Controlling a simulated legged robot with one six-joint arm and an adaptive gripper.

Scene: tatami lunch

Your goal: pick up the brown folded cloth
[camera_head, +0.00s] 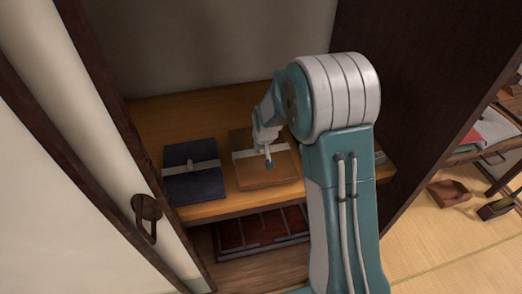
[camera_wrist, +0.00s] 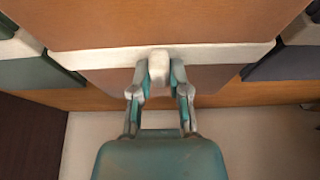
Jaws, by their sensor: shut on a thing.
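The brown folded cloth (camera_head: 262,174) lies in the cupboard on the wooden shelf, with a pale band around it. In the wrist view the brown cloth (camera_wrist: 180,25) fills the top, and the pale band crosses it with a raised white knot (camera_wrist: 158,66). My gripper (camera_head: 268,161) is over the middle of the cloth. In the wrist view my gripper (camera_wrist: 158,80) has its fingers closed on either side of the knot. I cannot tell whether the cloth is clear of the shelf.
A navy folded cloth (camera_head: 194,182) with a pale band lies just left. A green folded cloth (camera_wrist: 38,74) is on the other side in the wrist view. Dark door frames stand on both sides of the cupboard. A lower shelf holds a dark red lattice item (camera_head: 262,230).

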